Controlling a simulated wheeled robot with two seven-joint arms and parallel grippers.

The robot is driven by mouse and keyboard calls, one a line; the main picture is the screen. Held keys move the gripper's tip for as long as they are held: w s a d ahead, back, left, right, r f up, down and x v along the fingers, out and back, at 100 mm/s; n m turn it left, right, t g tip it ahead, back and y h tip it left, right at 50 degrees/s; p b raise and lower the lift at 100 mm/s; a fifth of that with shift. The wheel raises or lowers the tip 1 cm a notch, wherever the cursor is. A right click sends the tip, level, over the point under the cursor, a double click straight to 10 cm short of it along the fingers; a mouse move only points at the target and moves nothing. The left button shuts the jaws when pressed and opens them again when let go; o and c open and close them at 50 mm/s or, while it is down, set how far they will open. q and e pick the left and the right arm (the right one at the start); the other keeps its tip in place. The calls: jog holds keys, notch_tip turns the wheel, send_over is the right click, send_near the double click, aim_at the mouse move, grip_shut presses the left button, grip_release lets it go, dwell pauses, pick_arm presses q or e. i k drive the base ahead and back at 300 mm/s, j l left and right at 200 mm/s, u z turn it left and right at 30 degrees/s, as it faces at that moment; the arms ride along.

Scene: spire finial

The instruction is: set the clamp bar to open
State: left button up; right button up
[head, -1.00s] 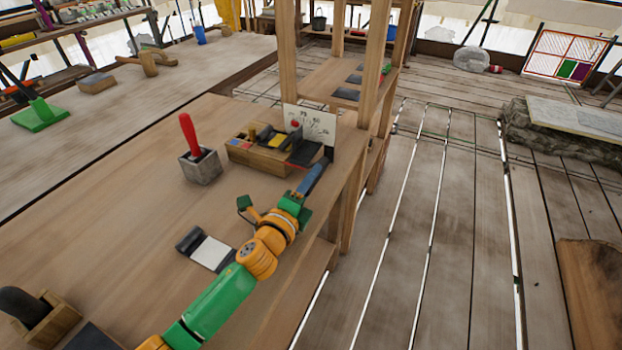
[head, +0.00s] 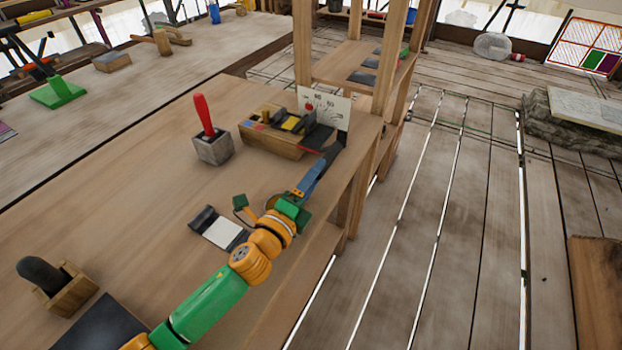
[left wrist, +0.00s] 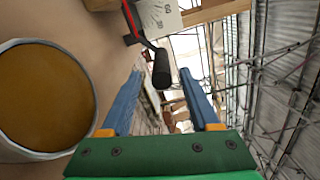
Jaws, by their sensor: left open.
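The clamp device is a wooden block (head: 268,141) with a dial card (head: 326,107) behind it, at the far right corner of the workbench. The clamp bar seems to be the dark rod with a black grip (left wrist: 161,69), which runs from the device in the left wrist view. My left gripper (head: 327,163) is open beside the device's right end. In the left wrist view its blue fingers (left wrist: 160,76) stand on both sides of the black grip, near the tips. I cannot tell whether they touch it. My right gripper is not in view.
A red-handled tool in a grey block (head: 212,148) stands left of the device. A dark and white plate (head: 220,231) lies near my left arm. A wooden post (head: 390,55) rises close behind the device. A round tan thing (left wrist: 45,95) is close by the left wrist.

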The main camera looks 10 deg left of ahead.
aim_at(301, 124)
jog(key=k+l, duration=0.3)
jog(key=k, duration=0.15)
jog(key=k+l, duration=0.3)
jog(key=k, duration=0.2)
